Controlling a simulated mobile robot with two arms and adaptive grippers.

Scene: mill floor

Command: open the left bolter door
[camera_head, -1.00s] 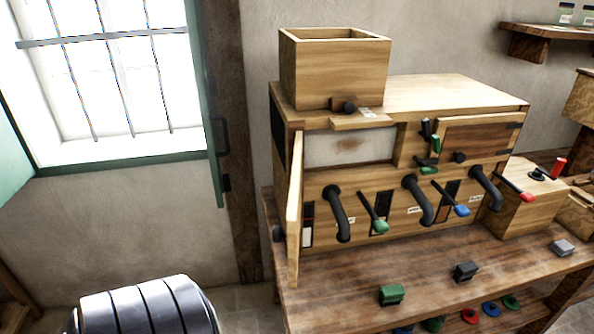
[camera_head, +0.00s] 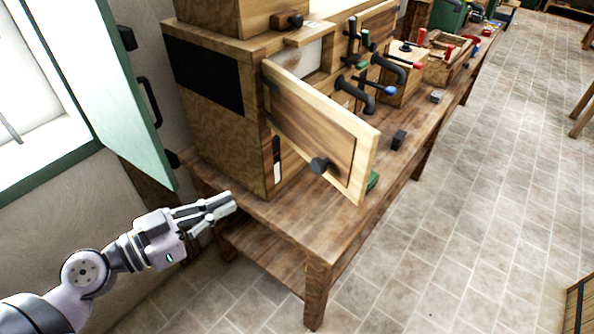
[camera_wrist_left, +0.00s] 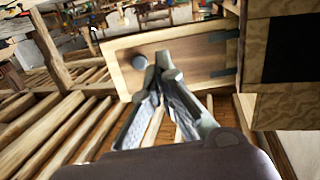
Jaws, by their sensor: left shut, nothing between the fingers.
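The left bolter door (camera_head: 300,115) is a pale wooden panel with a dark round knob (camera_head: 319,166). It stands swung out from the front of the wooden bolter cabinet (camera_head: 215,135), hinged at the cabinet's left front edge. My left gripper (camera_head: 230,203) is shut and empty, left of the door and near the bench's left end, apart from the knob. In the left wrist view the door (camera_wrist_left: 195,62) lies beyond my shut fingertips (camera_wrist_left: 160,66), with its knob (camera_wrist_left: 139,62) just left of them. My right gripper is not in view.
The wooden bench (camera_head: 285,220) runs away to the upper right, carrying pipes, levers and small blocks. A green window shutter (camera_head: 115,95) stands open at the left, above my left arm.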

